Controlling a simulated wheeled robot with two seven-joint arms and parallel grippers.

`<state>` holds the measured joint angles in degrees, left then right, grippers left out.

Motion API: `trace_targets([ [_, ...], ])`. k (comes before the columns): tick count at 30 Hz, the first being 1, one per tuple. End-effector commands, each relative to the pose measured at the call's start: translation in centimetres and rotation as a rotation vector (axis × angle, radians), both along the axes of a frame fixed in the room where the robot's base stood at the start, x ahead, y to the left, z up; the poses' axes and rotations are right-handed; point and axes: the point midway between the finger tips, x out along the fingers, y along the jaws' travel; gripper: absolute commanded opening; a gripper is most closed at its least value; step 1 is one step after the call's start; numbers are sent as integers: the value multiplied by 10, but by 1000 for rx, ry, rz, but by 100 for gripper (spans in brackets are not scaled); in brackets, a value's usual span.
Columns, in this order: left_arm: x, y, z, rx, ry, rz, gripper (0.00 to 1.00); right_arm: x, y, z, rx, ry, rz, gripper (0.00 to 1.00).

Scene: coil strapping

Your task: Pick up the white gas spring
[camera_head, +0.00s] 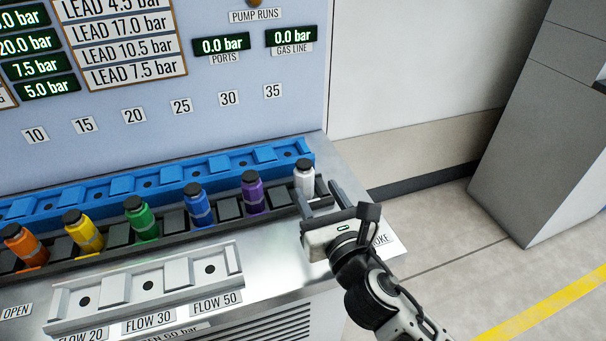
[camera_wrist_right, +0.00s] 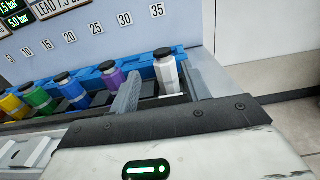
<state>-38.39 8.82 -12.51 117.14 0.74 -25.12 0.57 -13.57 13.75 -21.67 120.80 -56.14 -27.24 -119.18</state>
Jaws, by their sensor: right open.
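The white gas spring (camera_head: 304,175) has a black cap and stands upright at the right end of the dark rack, below the 35 label. In the right wrist view the white gas spring (camera_wrist_right: 166,74) shows beyond the fingers, roughly between them. My right gripper (camera_head: 320,197) is open and empty, just in front of and to the right of the white spring. It does not hold the spring. The lower end of the spring is hidden in the rack. My left gripper is not in view.
Purple (camera_head: 252,192), blue (camera_head: 199,205), green (camera_head: 141,220), yellow (camera_head: 82,232) and orange (camera_head: 25,247) springs stand in the dark rack left of the white one. A blue slotted rail (camera_head: 150,184) runs behind. A pale three-socket block (camera_head: 147,285) sits in front.

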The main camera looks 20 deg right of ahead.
Motion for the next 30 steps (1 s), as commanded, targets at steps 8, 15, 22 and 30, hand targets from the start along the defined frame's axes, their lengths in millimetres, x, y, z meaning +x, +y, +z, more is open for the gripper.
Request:
trace_targets([
  [8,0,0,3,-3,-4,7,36,39,1,0,1,-1,0,47],
  [15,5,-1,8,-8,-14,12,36,62,-1,-1,3,-1,-2,47],
  [22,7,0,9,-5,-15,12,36,90,-1,-3,3,0,-1,47],
  [30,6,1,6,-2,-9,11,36,93,-1,-3,1,1,0,47],
])
